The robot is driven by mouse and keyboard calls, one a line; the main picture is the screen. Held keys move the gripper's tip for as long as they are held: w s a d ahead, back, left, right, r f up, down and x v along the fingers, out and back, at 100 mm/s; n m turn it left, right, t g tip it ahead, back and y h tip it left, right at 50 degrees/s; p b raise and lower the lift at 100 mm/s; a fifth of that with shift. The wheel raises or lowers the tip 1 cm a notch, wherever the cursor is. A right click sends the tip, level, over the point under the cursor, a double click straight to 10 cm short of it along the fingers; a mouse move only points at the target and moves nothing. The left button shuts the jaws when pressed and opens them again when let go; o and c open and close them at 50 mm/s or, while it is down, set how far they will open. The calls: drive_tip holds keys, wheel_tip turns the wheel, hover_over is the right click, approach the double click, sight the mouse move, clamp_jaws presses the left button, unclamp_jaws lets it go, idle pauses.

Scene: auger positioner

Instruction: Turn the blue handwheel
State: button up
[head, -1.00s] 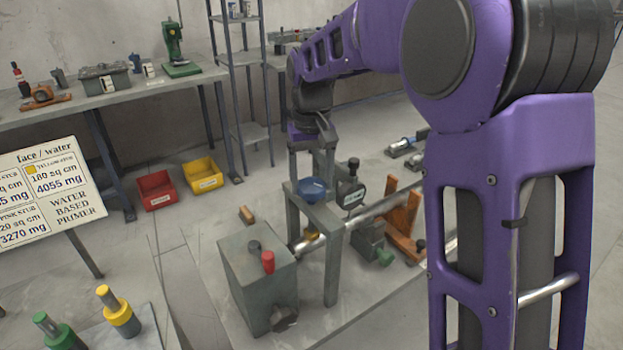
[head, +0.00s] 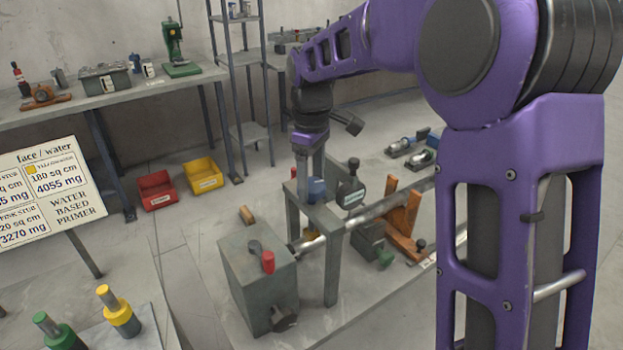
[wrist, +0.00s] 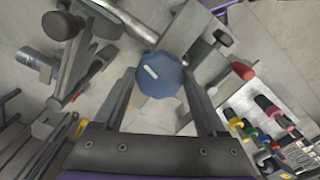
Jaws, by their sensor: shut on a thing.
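The blue handwheel (head: 316,190) sits on top of the grey stand (head: 333,238) over the metal shaft (head: 385,207). My gripper (head: 309,182) points down at it from above, and its fingers cover part of it in the head view. In the wrist view the handwheel (wrist: 161,80) shows as a faceted blue knob with a small white mark, between the two fingers of my gripper (wrist: 160,88). The gripper is shut on the handwheel. The exact contact points are hard to see.
A grey box with a red-knobbed lever (head: 268,262) stands left of the stand. A dark device with a knob (head: 350,190) and an orange bracket (head: 402,212) are close on the right. Red (head: 157,190) and yellow (head: 203,175) bins lie on the floor behind.

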sight(312, 183)
drive_tip(key=shift+n, duration=0.6)
drive_tip(key=o, duration=1.3)
wheel_tip(312, 183, up, 18)
drive_tip(key=shift+f, duration=0.25)
